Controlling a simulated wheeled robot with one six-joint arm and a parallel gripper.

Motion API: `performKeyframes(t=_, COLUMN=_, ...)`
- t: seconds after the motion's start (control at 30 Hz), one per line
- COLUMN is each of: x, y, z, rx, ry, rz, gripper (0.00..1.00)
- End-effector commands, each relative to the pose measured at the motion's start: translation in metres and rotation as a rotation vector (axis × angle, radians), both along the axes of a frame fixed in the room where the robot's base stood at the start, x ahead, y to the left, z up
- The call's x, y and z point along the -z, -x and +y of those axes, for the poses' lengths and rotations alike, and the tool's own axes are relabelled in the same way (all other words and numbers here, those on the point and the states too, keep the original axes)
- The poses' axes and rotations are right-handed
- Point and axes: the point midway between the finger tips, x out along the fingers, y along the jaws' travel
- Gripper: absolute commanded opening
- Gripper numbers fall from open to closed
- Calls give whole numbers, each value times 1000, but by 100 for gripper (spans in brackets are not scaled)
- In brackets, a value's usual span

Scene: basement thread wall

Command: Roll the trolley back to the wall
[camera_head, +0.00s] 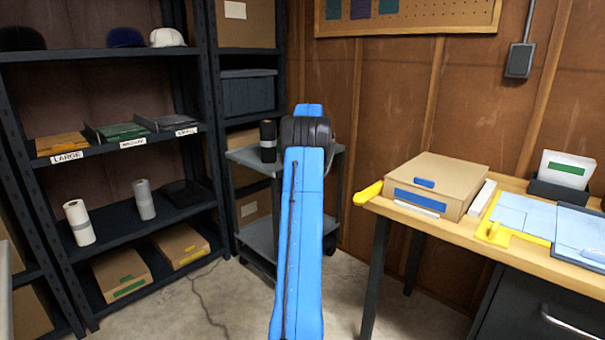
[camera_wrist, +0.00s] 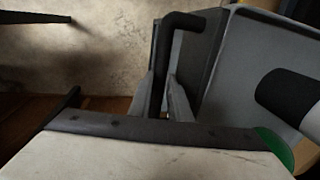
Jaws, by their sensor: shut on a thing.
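The grey two-tier trolley (camera_head: 258,232) stands on the floor between the dark shelving and the wood-panelled wall, partly hidden behind my blue arm. Its grey top tray (camera_wrist: 235,75) fills the upper right of the wrist view. A dark handle (camera_wrist: 183,20) curves down from its side. My gripper (camera_wrist: 169,98) is shut on the handle, one finger on each side of the bar. In the head view my gripper is hidden behind my arm. A black cylinder (camera_head: 268,141) stands on the top tray; it also shows in the wrist view (camera_wrist: 285,92).
The workbench (camera_head: 375,203) is to the right, with a cardboard box (camera_head: 445,178) and a yellow-handled tool (camera_head: 368,192) overhanging its edge. Loaded shelving (camera_head: 90,150) lies to the left. Bare concrete shows between shelving and bench.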

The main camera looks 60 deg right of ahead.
Motion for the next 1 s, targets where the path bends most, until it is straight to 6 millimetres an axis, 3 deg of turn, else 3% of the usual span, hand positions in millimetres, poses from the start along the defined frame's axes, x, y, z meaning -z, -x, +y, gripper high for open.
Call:
performKeyframes(t=0.07, x=-5, y=-2, z=-4, rx=2, ry=17, rz=-9, gripper=0)
performKeyframes(t=0.1, x=-5, y=-2, z=-4, rx=2, ry=16, rz=-8, gripper=27)
performKeyframes(t=0.17, x=-5, y=-2, z=-4, rx=1, ry=15, rz=-8, gripper=36)
performKeyframes(t=0.57, x=-9, y=1, z=-3, rx=2, ry=10, rz=-5, gripper=36)
performKeyframes(t=1.0, x=-86, y=14, z=1, rx=1, ry=11, rz=-5, gripper=36)
